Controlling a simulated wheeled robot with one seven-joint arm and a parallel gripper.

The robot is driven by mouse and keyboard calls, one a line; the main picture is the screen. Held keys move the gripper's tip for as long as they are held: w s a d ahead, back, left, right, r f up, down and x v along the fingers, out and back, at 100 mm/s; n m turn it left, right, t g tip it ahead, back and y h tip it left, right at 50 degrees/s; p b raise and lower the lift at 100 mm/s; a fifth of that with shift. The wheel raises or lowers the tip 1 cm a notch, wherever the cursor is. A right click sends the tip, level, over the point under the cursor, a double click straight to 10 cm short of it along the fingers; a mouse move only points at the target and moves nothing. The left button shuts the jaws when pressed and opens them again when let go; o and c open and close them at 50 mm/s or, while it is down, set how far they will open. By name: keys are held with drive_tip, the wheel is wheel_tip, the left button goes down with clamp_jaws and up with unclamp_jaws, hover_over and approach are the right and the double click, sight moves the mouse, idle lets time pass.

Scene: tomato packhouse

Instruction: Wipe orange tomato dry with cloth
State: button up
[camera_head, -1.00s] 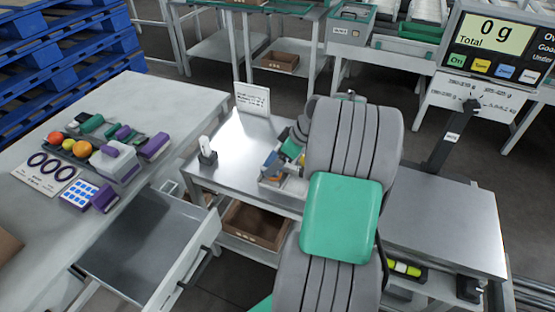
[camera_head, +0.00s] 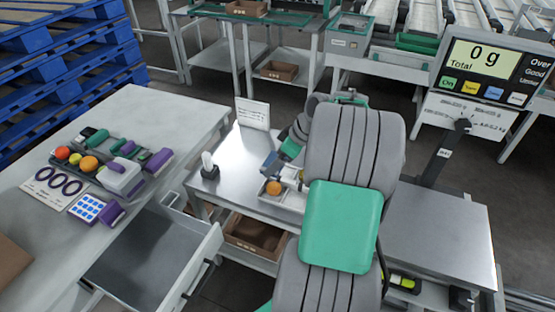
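An orange tomato (camera_head: 273,187) sits in a small light tray (camera_head: 291,199) on the steel table in the middle. My gripper (camera_head: 269,163) is just above and behind the tomato, small and partly hidden by my arm. I cannot tell whether its fingers are open or shut, or whether they touch anything. Another orange tomato (camera_head: 89,163) is on the left table, beside a yellow tomato (camera_head: 75,158) and a red-orange tomato (camera_head: 62,152). I cannot make out a cloth. My arm hides the right part of the tray.
The left table (camera_head: 150,115) also holds purple-and-white items (camera_head: 122,176) and a card with dark rings (camera_head: 58,186). An open drawer (camera_head: 150,250) juts out below it. A sign (camera_head: 252,113) stands at the steel table's back. A scale display (camera_head: 492,70) reads 0 g.

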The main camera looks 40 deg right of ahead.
sight(269, 186)
drive_tip(key=shift+f, duration=0.1)
drive_tip(key=f+b, duration=0.1)
drive_tip(key=f, duration=0.1)
drive_tip(key=f+b, duration=0.2)
drive_tip(key=s+a+f+b, duration=0.1)
drive_tip(key=f+b, duration=0.1)
drive_tip(key=shift+f, duration=0.1)
drive_tip(key=shift+w+d, duration=0.35)
drive_tip(key=shift+d, duration=0.2)
drive_tip(key=shift+f+b, duration=0.35)
drive_tip(key=shift+b, duration=0.05)
idle(0.8)
drive_tip(key=shift+s+a+b, duration=0.15)
drive_tip(key=shift+s+a, duration=0.2)
drive_tip(key=shift+a, duration=0.25)
drive_tip(key=shift+s+a+b, duration=0.15)
drive_tip(key=shift+s+a, duration=0.2)
drive_tip(key=shift+a, duration=0.2)
drive_tip(key=shift+w+d, duration=0.1)
drive_tip(key=shift+d, duration=0.05)
